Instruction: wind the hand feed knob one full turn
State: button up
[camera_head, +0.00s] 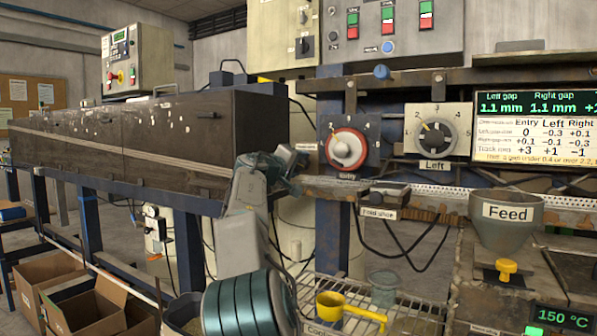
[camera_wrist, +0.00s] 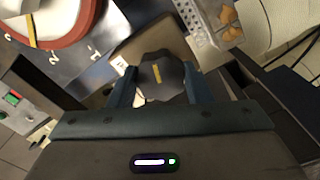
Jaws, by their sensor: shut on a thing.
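The hand feed knob (camera_wrist: 158,74) is a dark grey, lobed knob with a short yellow mark on its face, in the upper middle of the wrist view. The mark runs nearly up and down in that picture. My gripper (camera_wrist: 163,88) is shut on the knob, one finger on each side. In the head view my gripper (camera_head: 288,163) is at the end of the dark machine housing, left of the red Entry dial. The knob cannot be made out there behind my gripper and wrist.
The red Entry dial (camera_head: 347,149) is close to the right of my gripper; it also fills the upper left of the wrist view (camera_wrist: 50,18). The Left dial (camera_head: 437,131), feed shoe box (camera_head: 385,195) and Feed hopper (camera_head: 505,222) stand farther right. Dark cables hang below.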

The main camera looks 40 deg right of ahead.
jog(key=shift+w+m+b, duration=0.1)
jog(key=shift+m+b, duration=0.55)
jog(key=shift+m, duration=1.25)
jog(key=shift+f, duration=0.1)
jog(key=o, duration=1)
jog(key=b+v, duration=0.4)
jog(key=v, duration=1)
jog(key=shift+b, duration=0.4)
